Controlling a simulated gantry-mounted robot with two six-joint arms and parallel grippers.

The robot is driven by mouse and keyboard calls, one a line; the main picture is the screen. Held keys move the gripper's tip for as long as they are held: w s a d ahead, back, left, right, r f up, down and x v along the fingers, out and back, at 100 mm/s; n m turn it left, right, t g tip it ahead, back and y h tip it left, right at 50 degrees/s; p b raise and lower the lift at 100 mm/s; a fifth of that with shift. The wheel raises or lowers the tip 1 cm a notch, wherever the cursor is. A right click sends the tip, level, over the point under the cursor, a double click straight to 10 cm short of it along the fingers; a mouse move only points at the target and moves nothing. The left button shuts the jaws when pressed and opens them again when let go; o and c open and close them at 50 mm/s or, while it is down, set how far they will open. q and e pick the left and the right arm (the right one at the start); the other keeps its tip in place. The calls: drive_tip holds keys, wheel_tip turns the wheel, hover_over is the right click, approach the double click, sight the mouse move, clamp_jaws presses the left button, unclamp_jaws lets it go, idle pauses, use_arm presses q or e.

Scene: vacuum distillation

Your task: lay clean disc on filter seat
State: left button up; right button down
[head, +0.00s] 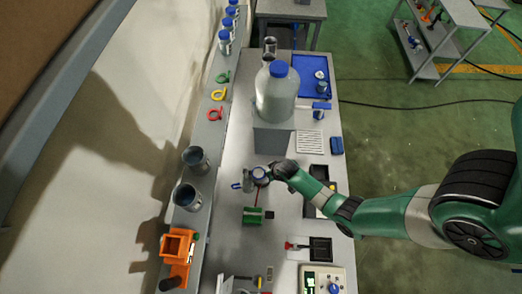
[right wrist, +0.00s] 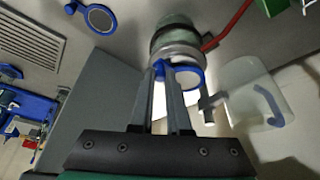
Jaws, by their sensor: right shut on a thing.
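My right gripper (right wrist: 173,75) is shut on a blue-rimmed disc (right wrist: 190,76), which is partly hidden behind the fingers. In the right wrist view the disc is close to a round metal-rimmed fitting (right wrist: 178,44), apparently the filter seat. I cannot tell whether they touch. In the head view my right gripper (head: 275,171) reaches in from the right to the blue-ringed round top (head: 260,175) at the bench middle. Another blue-rimmed disc with a grey face (right wrist: 99,18) lies apart in the right wrist view. My left gripper is not in view.
A large blue-capped bottle (head: 276,92) stands on a grey block behind the gripper. A green block (head: 253,215) sits in front. A translucent vessel (right wrist: 250,92) is right of the fingers in the right wrist view. A blue tray (head: 301,75) lies at the back right.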

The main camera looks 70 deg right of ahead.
drive_tip(key=shift+f, duration=0.15)
drive_tip(key=c, duration=0.9)
unclamp_jaws()
